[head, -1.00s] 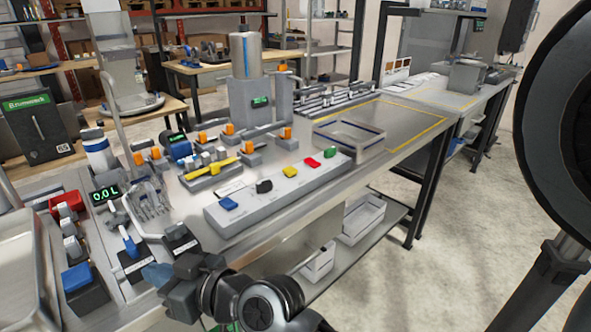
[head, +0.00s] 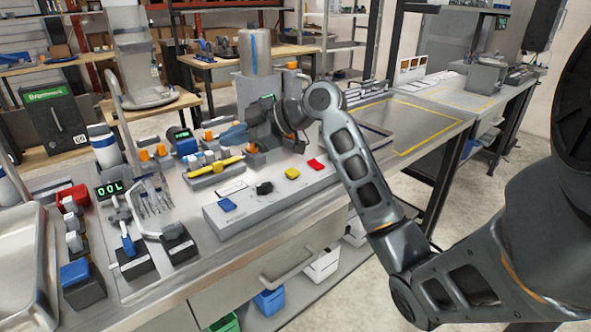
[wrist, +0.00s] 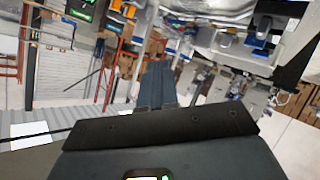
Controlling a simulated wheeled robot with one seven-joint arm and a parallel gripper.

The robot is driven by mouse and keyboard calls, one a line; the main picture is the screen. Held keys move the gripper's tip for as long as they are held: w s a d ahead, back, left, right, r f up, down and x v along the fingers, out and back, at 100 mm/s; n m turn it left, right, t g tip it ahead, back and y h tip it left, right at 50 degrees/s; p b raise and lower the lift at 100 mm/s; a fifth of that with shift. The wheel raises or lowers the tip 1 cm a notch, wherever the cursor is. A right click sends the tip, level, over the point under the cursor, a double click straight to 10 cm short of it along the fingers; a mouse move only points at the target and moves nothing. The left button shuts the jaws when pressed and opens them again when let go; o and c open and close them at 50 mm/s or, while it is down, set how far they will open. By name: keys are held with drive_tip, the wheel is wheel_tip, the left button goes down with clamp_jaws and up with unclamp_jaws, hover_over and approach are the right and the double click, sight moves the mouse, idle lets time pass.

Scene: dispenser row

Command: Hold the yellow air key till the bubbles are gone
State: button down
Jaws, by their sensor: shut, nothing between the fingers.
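The yellow key (head: 292,173) sits on the sloped grey key panel (head: 262,212), between a black key (head: 264,188) and a red key (head: 316,164). A blue key (head: 227,205) is at the panel's left end. My gripper (head: 226,138) is above and behind the panel, left of the upright cylinder's base, and apart from the yellow key. Its blue-grey fingers are together and empty; they also show shut in the wrist view (wrist: 157,85). My forearm covers the panel's right end. I cannot make out any bubbles.
A tall metal cylinder with a blue stripe (head: 254,52) stands behind the panel. A yellow bar (head: 228,163) and orange-knobbed valves lie near my gripper. A green-digit display (head: 108,189) is at left. The yellow-outlined bench area (head: 425,125) at right looks clear.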

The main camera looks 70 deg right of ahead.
drive_tip(key=s+d+r+n+g, duration=0.1)
drive_tip(key=s+d+g, duration=0.3)
drive_tip(key=s+d, duration=0.5)
drive_tip(key=shift+s+r+n, duration=0.15)
drive_tip(key=shift+s+n, duration=0.75)
drive_tip(key=b, duration=0.5)
hover_over(296, 172)
wheel_tip(296, 172, down, 8)
drive_tip(key=shift+f, duration=0.4)
drive_tip(key=shift+f+b, duration=0.1)
drive_tip(key=shift+b, duration=0.3)
idle(0.5)
drive_tip(key=shift+f+b, duration=0.3)
drive_tip(key=shift+b, duration=0.2)
drive_tip(key=shift+f+b, duration=0.5)
drive_tip(key=shift+b, duration=0.05)
idle(2.9)
